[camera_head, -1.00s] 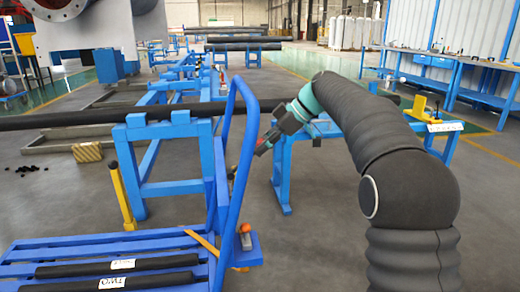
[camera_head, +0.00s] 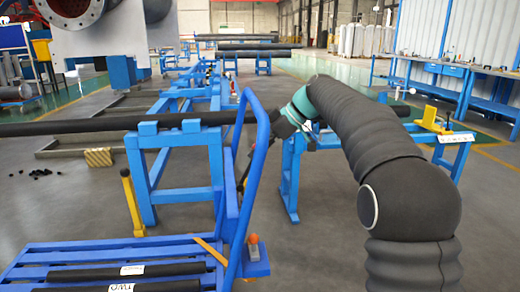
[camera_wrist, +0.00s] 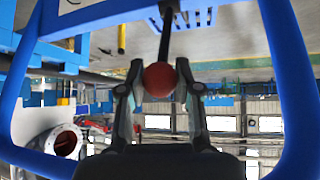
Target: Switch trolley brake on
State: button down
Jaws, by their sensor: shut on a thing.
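The blue trolley stands at the lower left in the head view, its bent tube handle (camera_head: 262,150) rising at its right end. In the wrist view the handle's tubes (camera_wrist: 292,75) frame both sides. A red ball knob (camera_wrist: 159,84) on a black rod (camera_wrist: 166,38) sits between the two fingers of my gripper (camera_wrist: 159,74). The gripper is shut on the knob. In the head view my gripper reaches behind the trolley handle, and its fingers are mostly hidden there. An orange-topped grey piece (camera_head: 252,243) sits on the trolley's right corner.
Black bars (camera_head: 130,272) lie on the trolley deck. A blue stand (camera_head: 180,172) behind it carries a long black pipe (camera_head: 70,128). A yellow post (camera_head: 132,202) stands beside the stand. Another blue stand (camera_head: 290,175) is to the right of the handle. Floor between the stands looks clear.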

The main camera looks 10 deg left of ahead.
jog(key=shift+a+r, duration=0.1)
jog(key=c, duration=0.8)
grip_release()
jog(key=shift+s, duration=0.1)
jog(key=shift+d+r, duration=0.2)
jog(key=shift+d, duration=0.15)
jog(key=v, duration=1.1)
jog(key=shift+r, duration=0.1)
